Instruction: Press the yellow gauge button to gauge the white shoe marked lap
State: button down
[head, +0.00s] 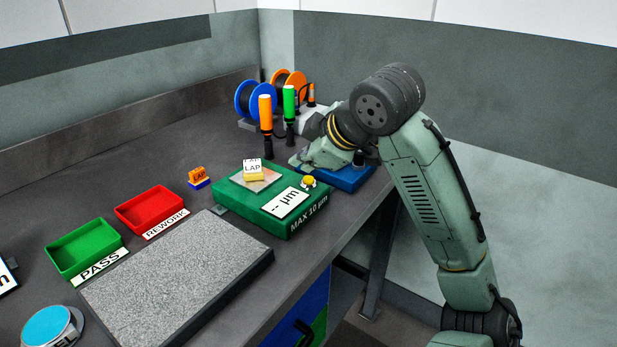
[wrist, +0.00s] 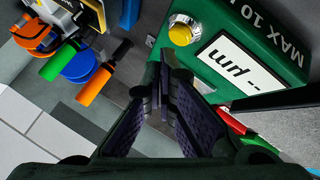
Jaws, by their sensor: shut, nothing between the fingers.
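The green gauge box (head: 265,205) stands on the bench with a blank "-- µm" display (head: 288,203) and "MAX 10 µm" on its side. The white shoe marked LAP (head: 252,165), with a yellow lower part, sits on the plate on top of the box. The yellow gauge button (head: 309,181) is at the box's back right corner; it also shows in the wrist view (wrist: 182,30). My gripper (wrist: 160,72) is shut and empty, its fingertips beside the button and apart from it in the wrist view. In the head view my wrist hides most of the gripper.
A blue base (head: 350,177) lies behind the gauge, under my wrist. Orange (head: 266,118) and green (head: 289,102) handled tools stand upright nearby. A red REWORK tray (head: 150,207), a green PASS tray (head: 83,247), a grey plate (head: 180,280) and a small orange-blue piece (head: 198,178) lie left.

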aim_at(306, 180)
jog(key=shift+f, duration=0.1)
jog(key=shift+f, duration=0.35)
jog(key=shift+f+b, duration=0.5)
jog(key=shift+b, duration=0.1)
dwell(0.5)
dwell(0.4)
jog(key=shift+r+p, duration=0.85)
jog(key=shift+r, duration=0.1)
notch_tip(306, 180, up, 5)
jog(key=p, duration=0.4)
dwell(0.4)
